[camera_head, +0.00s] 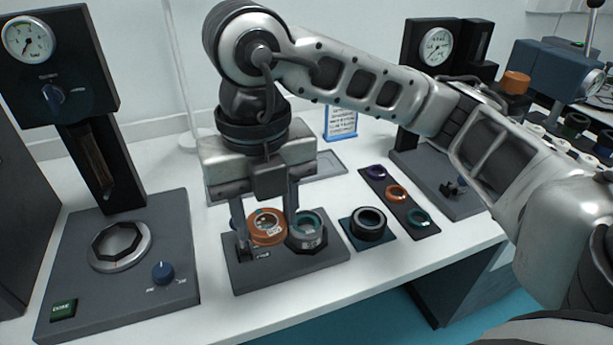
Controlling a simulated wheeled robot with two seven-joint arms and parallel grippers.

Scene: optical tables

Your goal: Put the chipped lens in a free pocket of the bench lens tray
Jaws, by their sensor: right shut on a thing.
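My right gripper (267,232) reaches down over a dark grey block (290,272) on the white bench. Its two fingers are shut on an orange-rimmed lens (266,229), one at each side. A dark ring with a teal inner edge (308,237) sits just right of the fingers on the block. A bit of blue shows behind the left finger, mostly hidden. I cannot make out a chip on any lens. A dark strip (408,211) to the right carries purple (377,172), orange (396,192) and teal (418,217) rings. My left gripper is not in view.
A black ring (369,223) stands on a small dark mat between block and strip. A gauge instrument (118,270) with a round seat and blue knob stands left. Another gauge instrument (438,46) is behind my arm. A blue-framed card (341,123) stands at the back.

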